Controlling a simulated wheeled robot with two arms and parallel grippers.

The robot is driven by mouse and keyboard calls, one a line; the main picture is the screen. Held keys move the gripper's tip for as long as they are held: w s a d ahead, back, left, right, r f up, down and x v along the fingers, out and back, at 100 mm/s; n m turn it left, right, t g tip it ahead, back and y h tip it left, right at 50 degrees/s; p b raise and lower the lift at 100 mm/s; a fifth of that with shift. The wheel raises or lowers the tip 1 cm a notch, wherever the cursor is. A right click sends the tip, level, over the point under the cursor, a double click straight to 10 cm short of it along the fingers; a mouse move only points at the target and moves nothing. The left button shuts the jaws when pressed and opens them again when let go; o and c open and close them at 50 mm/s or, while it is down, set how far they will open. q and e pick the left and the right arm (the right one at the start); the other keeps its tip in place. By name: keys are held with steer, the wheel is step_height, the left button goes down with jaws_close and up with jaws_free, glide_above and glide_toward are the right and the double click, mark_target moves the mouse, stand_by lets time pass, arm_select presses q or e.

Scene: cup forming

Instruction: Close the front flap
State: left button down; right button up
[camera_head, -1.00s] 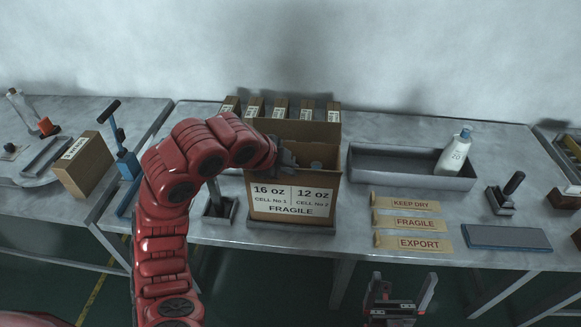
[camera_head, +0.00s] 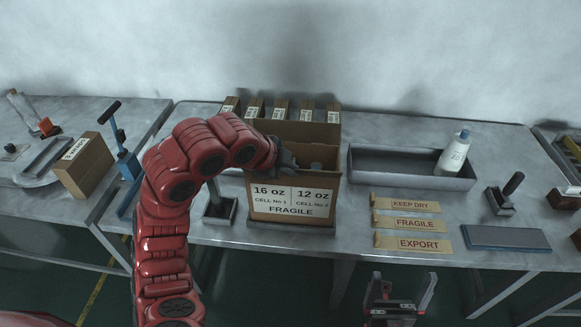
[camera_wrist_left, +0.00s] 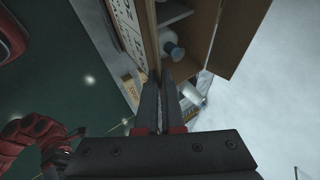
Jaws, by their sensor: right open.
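The brown carton (camera_head: 291,212) stands upright on the table, with its labelled front panel facing me and its top open. A raised back flap (camera_head: 296,130) stands behind the opening. My left gripper (camera_head: 288,158) is at the carton's upper left front, by the top edge of the front panel. In the left wrist view its fingers (camera_wrist_left: 163,85) lie close together beside the carton's front edge (camera_wrist_left: 150,35). A bottle with a blue cap (camera_wrist_left: 174,50) shows inside the carton. The front flap is not clearly distinguishable. My right gripper (camera_head: 398,295) is open and empty, low in front of the table.
A grey tray (camera_head: 400,178) with a white bottle (camera_head: 455,153) stands right of the carton. Tags (camera_head: 410,224) lie before it, beside a blue-grey pad (camera_head: 506,237). Several small cartons (camera_head: 281,108) stand behind. A dark-handled tool (camera_head: 219,203) stands left of the carton.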

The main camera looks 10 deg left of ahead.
arm_select(q)
steer(key=shift+w+r+n+g+p, duration=0.2)
steer(key=shift+w+g+p, duration=0.5)
steer(key=shift+p, duration=2.1)
steer(key=shift+w+r+n+g+p, duration=0.25)
steer(key=shift+g+p, duration=0.9)
steer(key=shift+p, duration=1.65)
steer(key=shift+w+r+n+g+p, duration=0.1)
steer(key=shift+w+r+g+p, duration=0.6)
steer(key=shift+p, duration=2.1)
steer(key=shift+f+g+p, duration=0.4)
steer(key=shift+g+p, duration=0.15)
steer(key=shift+p, duration=0.05)
steer(key=shift+f+p, duration=0.25)
steer(key=shift+p, duration=0.05)
steer(key=c, duration=1)
jaws_free()
steer(key=shift+c, duration=0.2)
